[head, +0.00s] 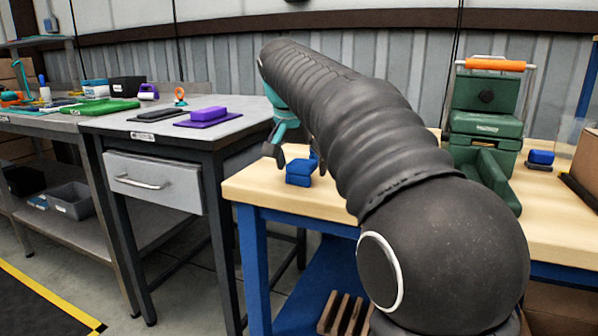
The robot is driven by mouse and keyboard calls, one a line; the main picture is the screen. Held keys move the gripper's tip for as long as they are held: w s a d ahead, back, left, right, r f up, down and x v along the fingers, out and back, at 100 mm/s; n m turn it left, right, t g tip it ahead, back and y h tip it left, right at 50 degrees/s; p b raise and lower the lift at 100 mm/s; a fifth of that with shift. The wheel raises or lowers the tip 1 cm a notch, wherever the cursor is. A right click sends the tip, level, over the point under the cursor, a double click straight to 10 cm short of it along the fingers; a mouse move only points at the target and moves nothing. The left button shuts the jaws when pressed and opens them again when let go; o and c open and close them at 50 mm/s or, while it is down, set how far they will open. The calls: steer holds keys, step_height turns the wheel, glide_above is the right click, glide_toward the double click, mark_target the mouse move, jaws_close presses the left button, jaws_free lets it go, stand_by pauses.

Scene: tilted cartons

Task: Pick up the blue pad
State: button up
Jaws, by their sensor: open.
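A blue pad (299,173), a small block, sits near the left end of the wooden tabletop. My gripper (292,156) is open and low over the tabletop at this pad. One dark finger shows to the left of the pad, and part of the other shows behind its right side. I cannot tell whether either finger touches the pad. My arm hides part of the gripper and the middle of the table. Another small blue block (541,156) sits on a dark blue base at the right of the table.
A green machine (486,125) with an orange handle stands right of my arm. A brown carton (586,160) is at the far right edge. A grey table (235,122) at left holds a purple block (208,114) on a purple mat. The wooden table's front left corner is clear.

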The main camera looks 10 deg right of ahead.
steer(key=c, duration=0.8)
steer(key=shift+c, duration=0.2)
